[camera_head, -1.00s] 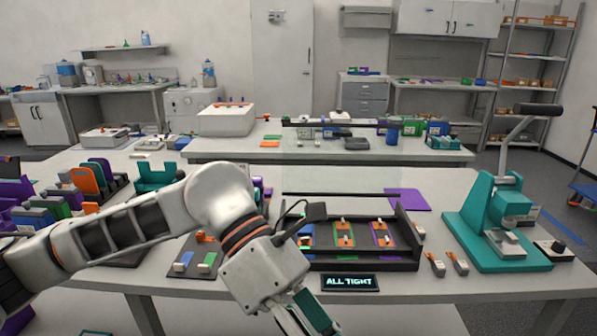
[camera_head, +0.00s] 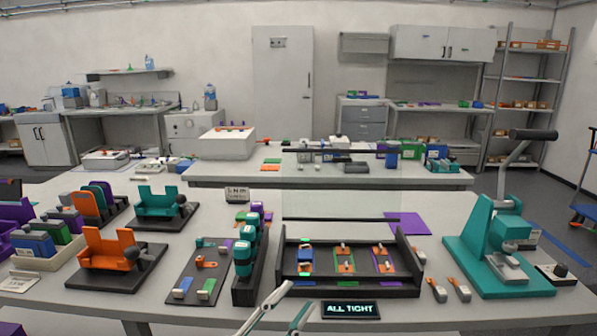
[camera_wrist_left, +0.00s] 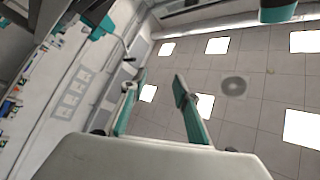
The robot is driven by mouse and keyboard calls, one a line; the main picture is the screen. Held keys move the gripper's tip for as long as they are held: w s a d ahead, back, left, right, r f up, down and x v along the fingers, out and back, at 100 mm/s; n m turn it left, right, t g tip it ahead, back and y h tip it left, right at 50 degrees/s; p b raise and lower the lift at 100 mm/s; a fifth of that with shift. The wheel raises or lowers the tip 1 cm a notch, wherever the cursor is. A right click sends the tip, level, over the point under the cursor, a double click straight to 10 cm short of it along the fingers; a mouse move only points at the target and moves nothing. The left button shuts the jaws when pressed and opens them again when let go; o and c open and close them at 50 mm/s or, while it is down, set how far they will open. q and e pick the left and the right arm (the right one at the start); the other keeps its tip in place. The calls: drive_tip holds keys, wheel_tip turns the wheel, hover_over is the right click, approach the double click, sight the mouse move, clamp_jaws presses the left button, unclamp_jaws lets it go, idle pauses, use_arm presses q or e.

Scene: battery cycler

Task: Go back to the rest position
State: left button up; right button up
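My left gripper (camera_head: 299,296) shows only by its fingers at the bottom edge of the head view, in front of the table's front edge. Its two fingers stand apart. In the left wrist view my left gripper (camera_wrist_left: 156,86) has its teal-lined fingers spread with nothing between them. Behind them are ceiling tiles and lit panels, so it points upward. The rest of my left arm is out of the head view. My right gripper is in neither current view.
A dark tray (camera_head: 345,290) and a sign reading "ALL TIGHT" (camera_head: 350,310) are near the fingers. A teal press (camera_head: 485,245) stands at right. Orange (camera_head: 107,258) and teal (camera_head: 157,204) holders stand at left. A purple mat (camera_head: 408,223) lies at the back.

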use_arm(q)
drive_tip(key=s+a+f+n+y, duration=0.2)
drive_tip(key=a+f+n+y, duration=0.3)
drive_tip(key=f, duration=0.6)
drive_tip(key=s+a+f+n+y, duration=0.1)
drive_tip(key=a+f+n+y, duration=0.45)
drive_tip(key=f, duration=0.55)
drive_tip(key=s+a+f+n+g+y, duration=0.1)
drive_tip(key=s+a+f+n+g, duration=0.1)
drive_tip(key=s+f, duration=0.5)
drive_tip(key=s+a+f+n+g+y, duration=0.1)
drive_tip(key=s+a+f+g, duration=0.3)
drive_tip(key=f, duration=0.5)
drive_tip(key=s+a+y, duration=0.1)
drive_tip(key=s+a, duration=0.1)
drive_tip(key=s, duration=0.1)
drive_tip(key=shift+a+f+n, duration=0.2)
drive_tip(key=shift+n, duration=0.15)
